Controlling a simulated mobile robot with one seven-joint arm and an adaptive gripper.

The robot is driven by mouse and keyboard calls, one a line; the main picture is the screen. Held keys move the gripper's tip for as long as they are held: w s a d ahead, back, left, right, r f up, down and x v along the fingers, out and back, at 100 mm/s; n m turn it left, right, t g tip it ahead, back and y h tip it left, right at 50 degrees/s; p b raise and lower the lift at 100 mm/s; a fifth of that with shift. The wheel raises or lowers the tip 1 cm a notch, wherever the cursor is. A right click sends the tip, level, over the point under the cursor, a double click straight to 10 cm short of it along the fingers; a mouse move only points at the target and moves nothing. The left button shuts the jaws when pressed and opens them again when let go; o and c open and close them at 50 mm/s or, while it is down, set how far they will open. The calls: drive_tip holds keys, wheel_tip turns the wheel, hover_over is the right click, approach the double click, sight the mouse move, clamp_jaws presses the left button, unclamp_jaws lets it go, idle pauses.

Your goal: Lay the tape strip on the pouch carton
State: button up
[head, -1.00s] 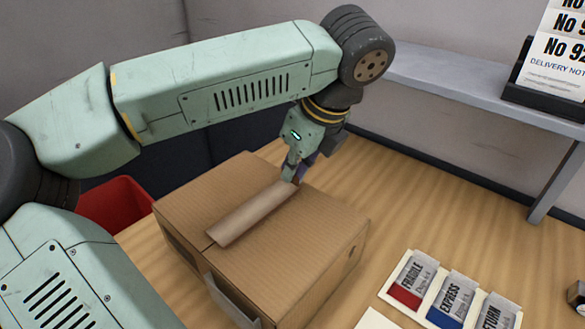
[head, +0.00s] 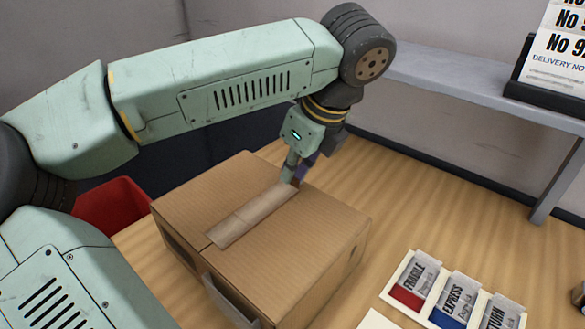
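The pouch carton (head: 305,238) is a closed brown cardboard box standing on the wooden table. The tape strip (head: 248,217) is a tan band on its top, running from near the front edge towards the back edge. It looks nearly flat against the cardboard, with a faint line across its middle. My gripper (head: 293,178) points down at the strip's far end, by the carton's back edge. Its fingertips are small and partly hidden there, so I cannot tell whether they are shut on the strip or only touching it.
A red bin (head: 112,207) stands left of the carton, partly behind my arm. A label holder (head: 437,296) with FRAGILE and EXPRESS labels lies at the front right. A grey shelf (head: 450,92) carries a delivery note stand (head: 550,60). Table between carton and shelf is clear.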

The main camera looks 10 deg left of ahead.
drive_tip(key=o, duration=0.5)
